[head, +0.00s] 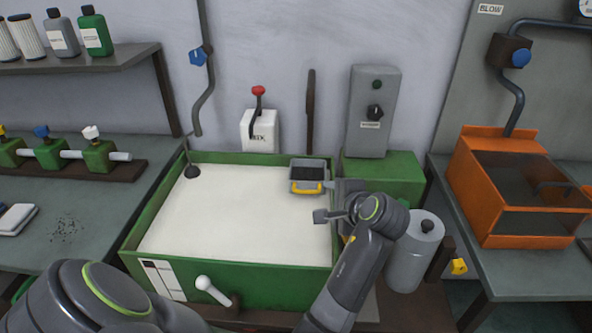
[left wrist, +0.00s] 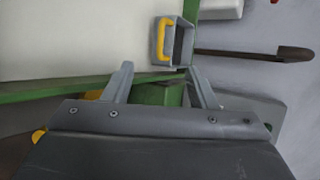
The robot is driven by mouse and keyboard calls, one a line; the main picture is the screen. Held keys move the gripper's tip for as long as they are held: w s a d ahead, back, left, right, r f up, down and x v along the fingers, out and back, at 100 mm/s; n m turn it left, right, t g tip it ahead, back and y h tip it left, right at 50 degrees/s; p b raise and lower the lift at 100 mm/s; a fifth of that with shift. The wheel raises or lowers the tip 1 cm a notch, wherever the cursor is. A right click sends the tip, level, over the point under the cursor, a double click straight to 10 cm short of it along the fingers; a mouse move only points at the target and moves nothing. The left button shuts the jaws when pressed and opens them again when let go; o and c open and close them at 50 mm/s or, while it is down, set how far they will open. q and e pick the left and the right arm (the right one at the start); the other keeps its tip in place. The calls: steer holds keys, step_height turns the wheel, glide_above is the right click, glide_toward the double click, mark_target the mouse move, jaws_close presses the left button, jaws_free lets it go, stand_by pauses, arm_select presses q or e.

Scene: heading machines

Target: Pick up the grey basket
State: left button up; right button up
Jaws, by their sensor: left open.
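The grey basket (head: 309,166) is a small open box with a dark inside and a yellow handle (head: 307,188) on its near side. It is at the back right corner of the green-walled tank (head: 240,278); I cannot tell whether it rests on the rim or hangs. My left gripper (head: 334,200) is open and empty over the tank's right edge, nearer than the basket and a little to its right, apart from it. In the left wrist view the basket (left wrist: 186,42) lies beyond the open fingertips (left wrist: 160,74). My right gripper is not in view.
White material (head: 235,215) fills the tank. A dark ladle-like tool (head: 192,171) stands at its back left. A grey control box (head: 374,112) on a green base is behind my gripper. A grey cylinder (head: 415,255) stands right of my arm. An orange open-fronted box (head: 480,210) is farther right.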

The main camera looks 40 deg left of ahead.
mark_target(307, 191)
arm_select(q)
steer(key=x, duration=0.6)
steer(key=p+x, duration=0.1)
steer(key=x, duration=1)
steer(key=shift+w+a+r+p, duration=0.1)
steer(key=shift+w+a+p, duration=0.1)
steer(key=shift+w+p, duration=0.2)
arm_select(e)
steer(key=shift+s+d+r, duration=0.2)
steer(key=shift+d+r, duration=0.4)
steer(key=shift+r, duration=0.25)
arm_select(q)
steer(key=c, duration=1)
